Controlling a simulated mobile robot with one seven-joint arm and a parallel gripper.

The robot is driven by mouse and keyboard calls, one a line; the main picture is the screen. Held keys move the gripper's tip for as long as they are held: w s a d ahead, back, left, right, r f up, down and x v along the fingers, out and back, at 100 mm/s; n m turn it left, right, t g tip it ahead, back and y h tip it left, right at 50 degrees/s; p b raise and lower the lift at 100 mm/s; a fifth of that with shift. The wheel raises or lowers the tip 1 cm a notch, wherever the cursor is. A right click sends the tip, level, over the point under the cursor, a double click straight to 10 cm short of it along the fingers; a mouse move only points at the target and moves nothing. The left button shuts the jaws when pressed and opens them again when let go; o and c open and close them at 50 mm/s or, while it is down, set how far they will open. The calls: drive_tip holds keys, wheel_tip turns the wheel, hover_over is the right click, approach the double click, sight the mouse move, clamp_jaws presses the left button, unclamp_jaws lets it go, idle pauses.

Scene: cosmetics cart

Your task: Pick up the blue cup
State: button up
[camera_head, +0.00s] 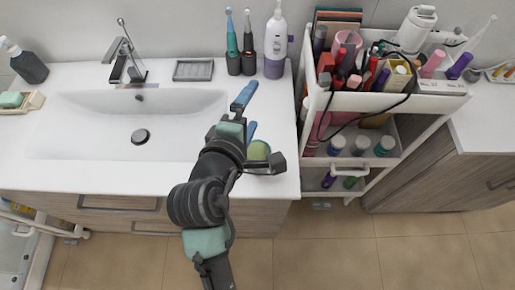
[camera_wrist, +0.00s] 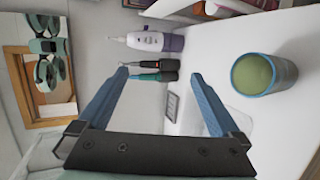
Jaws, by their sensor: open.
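The blue cup (camera_wrist: 264,74) shows in the wrist view at the right, with a blue rim and a green inside. In the head view the cup (camera_head: 259,150) is on the white counter near its right front edge, partly hidden by my gripper. My gripper (camera_head: 249,108) is open and empty, with its blue fingers above the counter. In the wrist view my gripper (camera_wrist: 159,75) has its two fingers wide apart, and the cup is outside them, to the right of the right finger.
A sink basin (camera_head: 80,135) lies left of my arm. Two electric toothbrushes (camera_head: 241,60) and a white-purple oral irrigator (camera_head: 276,45) stand at the back wall. A grey soap dish (camera_head: 193,69) lies near them. A loaded cosmetics cart (camera_head: 352,102) stands right of the counter.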

drive_tip(key=s+a+f+n, duration=0.1)
drive_tip(key=s+f+n, duration=0.4)
drive_tip(key=f+n, duration=0.25)
drive_tip(key=n, duration=0.7)
approach(261, 150)
drive_tip(key=shift+s+a+r+g+h, duration=0.15)
drive_tip(key=shift+s+a+r+h, duration=0.1)
drive_tip(key=shift+a+r, duration=0.25)
drive_tip(key=shift+s+a+r+g+h, duration=0.15)
drive_tip(key=shift+s+a+r, duration=0.15)
drive_tip(key=shift+r, duration=0.3)
drive_tip(key=shift+s+f+n, duration=0.25)
drive_tip(key=shift+n, duration=0.4)
drive_tip(key=shift+w+f, duration=0.2)
drive_tip(key=x, duration=0.7)
drive_tip(key=shift+d, duration=0.1)
drive_tip(key=shift+x, duration=2.6)
drive_tip(key=shift+s+d+f, duration=0.15)
drive_tip(key=c, duration=1.6)
